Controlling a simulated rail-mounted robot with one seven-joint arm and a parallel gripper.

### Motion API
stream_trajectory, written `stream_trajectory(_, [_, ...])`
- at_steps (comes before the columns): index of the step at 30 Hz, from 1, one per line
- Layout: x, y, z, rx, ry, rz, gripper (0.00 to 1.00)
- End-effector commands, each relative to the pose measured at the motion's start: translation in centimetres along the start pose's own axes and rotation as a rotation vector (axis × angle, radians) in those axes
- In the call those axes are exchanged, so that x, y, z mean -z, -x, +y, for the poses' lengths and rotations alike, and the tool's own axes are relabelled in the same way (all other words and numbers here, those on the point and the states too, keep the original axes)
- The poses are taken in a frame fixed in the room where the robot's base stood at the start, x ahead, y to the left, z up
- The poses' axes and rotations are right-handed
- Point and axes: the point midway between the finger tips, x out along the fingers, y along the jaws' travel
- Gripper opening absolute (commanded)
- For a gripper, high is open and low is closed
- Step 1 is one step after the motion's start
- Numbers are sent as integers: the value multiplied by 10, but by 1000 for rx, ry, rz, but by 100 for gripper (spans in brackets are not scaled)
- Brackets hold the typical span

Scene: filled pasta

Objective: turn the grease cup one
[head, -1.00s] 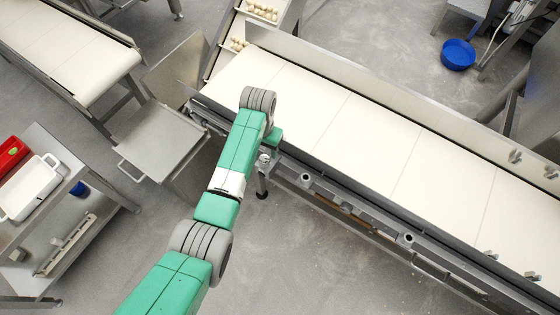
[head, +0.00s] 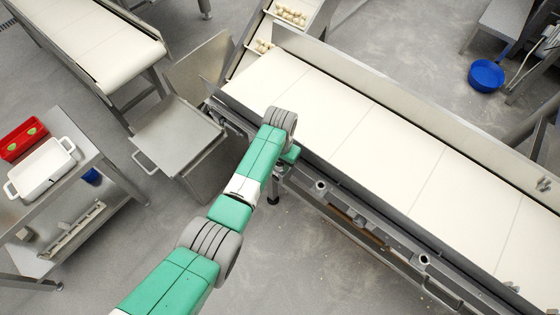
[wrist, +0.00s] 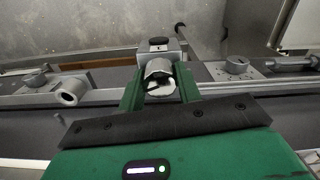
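In the wrist view a short metallic cylinder, which looks like the grease cup (wrist: 159,69), stands between the two green fingers of my gripper (wrist: 160,84). A block with a dark round knob (wrist: 158,44) is just beyond it. The fingers are apart, one on each side of the cup and very close to it. I cannot tell whether they touch it. In the head view my arm reaches to the near left end of the white conveyor (head: 330,130), and its grey wrist hides the cup and the fingertips.
More metal fittings line the rail: a tube end (wrist: 72,91) at left and a round mount (wrist: 236,65) at right. In the head view a steel tray (head: 178,135) is left of the arm. A cart with a white pan (head: 42,168) and red bin (head: 22,138) stands farther left.

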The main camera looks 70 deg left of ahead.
Motion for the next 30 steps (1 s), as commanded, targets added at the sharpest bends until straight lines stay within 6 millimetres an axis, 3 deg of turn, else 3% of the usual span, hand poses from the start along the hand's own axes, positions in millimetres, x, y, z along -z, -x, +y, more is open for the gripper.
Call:
stream_trajectory(11, [0, 2, 0, 0, -86, -1, 11])
stream_trajectory(30, [0, 2, 0, -1, -658, 0, 11])
